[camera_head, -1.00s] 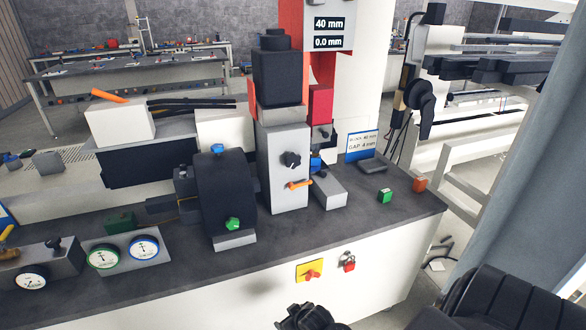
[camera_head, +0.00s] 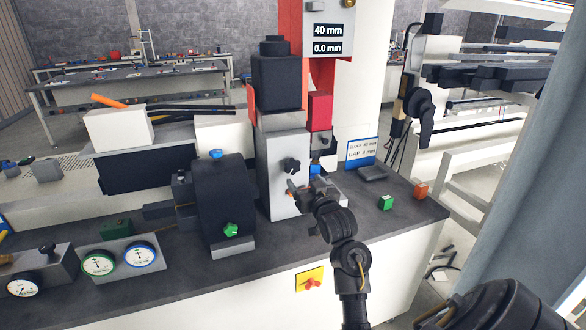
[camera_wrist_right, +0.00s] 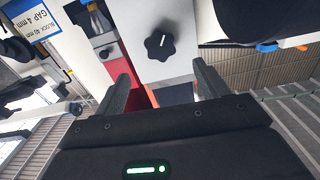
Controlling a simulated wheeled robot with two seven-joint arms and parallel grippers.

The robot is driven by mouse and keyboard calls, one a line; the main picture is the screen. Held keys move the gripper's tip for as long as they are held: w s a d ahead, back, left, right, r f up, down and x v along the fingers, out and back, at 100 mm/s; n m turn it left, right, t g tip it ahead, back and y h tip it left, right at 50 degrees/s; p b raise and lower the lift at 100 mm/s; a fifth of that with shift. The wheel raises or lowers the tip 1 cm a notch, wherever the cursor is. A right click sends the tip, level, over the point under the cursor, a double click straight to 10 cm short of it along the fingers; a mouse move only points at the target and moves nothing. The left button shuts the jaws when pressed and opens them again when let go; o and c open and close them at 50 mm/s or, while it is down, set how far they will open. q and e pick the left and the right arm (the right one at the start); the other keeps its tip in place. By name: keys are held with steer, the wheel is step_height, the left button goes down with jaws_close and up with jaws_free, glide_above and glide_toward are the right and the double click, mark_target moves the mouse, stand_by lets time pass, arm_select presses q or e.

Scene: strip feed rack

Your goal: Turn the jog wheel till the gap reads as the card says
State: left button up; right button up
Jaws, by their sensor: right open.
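The jog wheel, a black star knob (camera_head: 291,165), sits on the front of the grey upright housing (camera_head: 277,190). It shows ahead of my fingers, with a white mark on it, in the right wrist view (camera_wrist_right: 160,46). My right gripper (camera_head: 308,190) is open and empty, just below and right of the knob; no contact shows. Its two fingers (camera_wrist_right: 160,78) point towards the knob. The card (camera_head: 362,152) reads block 40 mm, gap 4 mm; it is also at the upper left of the wrist view (camera_wrist_right: 38,22). The display (camera_head: 328,38) reads 40 mm above 0.0 mm. My left gripper is not in view.
An orange lever below the knob is partly hidden by my right gripper. A black drum block (camera_head: 224,200) stands left of the housing. Two dials (camera_head: 98,263) are at the front left. Green (camera_head: 386,203) and orange (camera_head: 420,190) blocks stand on the right of the bench (camera_head: 405,222).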

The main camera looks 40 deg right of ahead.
mark_target(294, 167)
steer(key=p+x, duration=0.1)
steer(key=x, duration=0.9)
steer(key=shift+w+d+p, duration=0.1)
steer(key=shift+w+p, duration=0.2)
steer(key=shift+p, duration=0.1)
steer(key=c, duration=1)
steer(key=shift+o, duration=0.2)
steer(key=m+p, duration=0.3)
steer(key=shift+r+m, duration=0.1)
steer(key=shift+m, duration=0.3)
steer(key=m+p, duration=0.1)
steer(key=m, duration=0.2)
steer(key=shift+p, duration=0.4)
steer(key=shift+m+p, duration=0.6)
steer(key=shift+m, duration=0.8)
